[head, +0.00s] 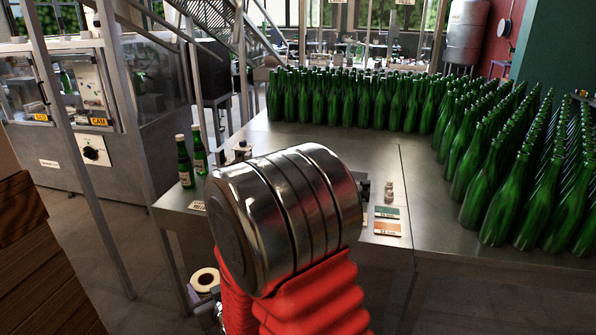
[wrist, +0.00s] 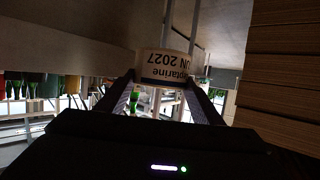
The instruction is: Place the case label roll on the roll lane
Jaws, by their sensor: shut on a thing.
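The case label roll (wrist: 168,66) is white with a dark printed band of text, upside down in the wrist view, reading in part "2027". My gripper (wrist: 160,84) is shut on it, with one dark finger at each side. In the head view the roll (head: 205,280) shows its round end and brown core, low at the left of my arm, below the steel table's top and in front of it. My arm hides much of the gripper there. I cannot make out the roll lane for sure in either view.
Many green bottles (head: 350,103) crowd the back and right of the steel table (head: 375,160). Two bottles (head: 192,158) stand at its left end. Coloured cards (head: 387,220) lie right of my arm. Brown stacked boxes (head: 35,250) stand close at left. A machine (head: 90,110) is behind.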

